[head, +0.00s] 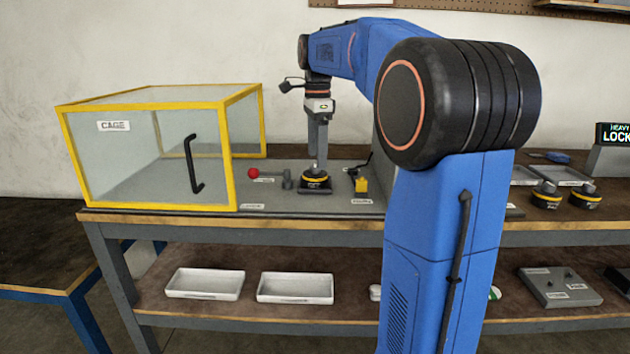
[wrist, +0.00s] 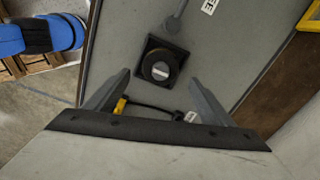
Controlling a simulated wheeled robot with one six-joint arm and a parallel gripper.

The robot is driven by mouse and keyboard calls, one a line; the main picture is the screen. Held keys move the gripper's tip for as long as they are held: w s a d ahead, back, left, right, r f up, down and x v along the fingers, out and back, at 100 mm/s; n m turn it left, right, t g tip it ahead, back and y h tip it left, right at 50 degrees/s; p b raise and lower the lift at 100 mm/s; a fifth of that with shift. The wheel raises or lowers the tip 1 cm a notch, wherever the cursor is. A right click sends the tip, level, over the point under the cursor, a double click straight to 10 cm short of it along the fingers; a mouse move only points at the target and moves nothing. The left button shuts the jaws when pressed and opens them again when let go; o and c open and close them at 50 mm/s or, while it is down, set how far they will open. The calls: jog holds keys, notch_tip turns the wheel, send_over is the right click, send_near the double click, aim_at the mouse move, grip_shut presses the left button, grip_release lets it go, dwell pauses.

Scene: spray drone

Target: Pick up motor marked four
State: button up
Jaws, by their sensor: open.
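A dark round motor with a yellow band sits in a square black stand (head: 315,188) on the bench, below my gripper (head: 318,160). In the wrist view the motor (wrist: 160,69) shows a pale label on top, too small to read, and its black stand surrounds it. My gripper (wrist: 158,78) is open, pointing down, its two fingers apart with nothing between them that I can see held. Two more dark motors with yellow bands, one (head: 546,196) and another (head: 585,197), stand on the bench at the right; their numbers are unreadable.
A yellow-framed clear cage (head: 234,150) stands left on the bench. A red knob (head: 254,173), a grey post (head: 287,180) and a yellow item with a cable (head: 361,185) lie near the stand. White trays (head: 295,298) are on the lower shelf. My arm hides part of the bench.

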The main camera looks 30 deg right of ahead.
aim_at(315, 166)
jog(key=shift+w+a+f, duration=0.1)
jog(key=shift+f, duration=1.25)
jog(key=shift+a+f, duration=0.1)
jog(key=shift+f, duration=1.25)
jog(key=c, duration=1.6)
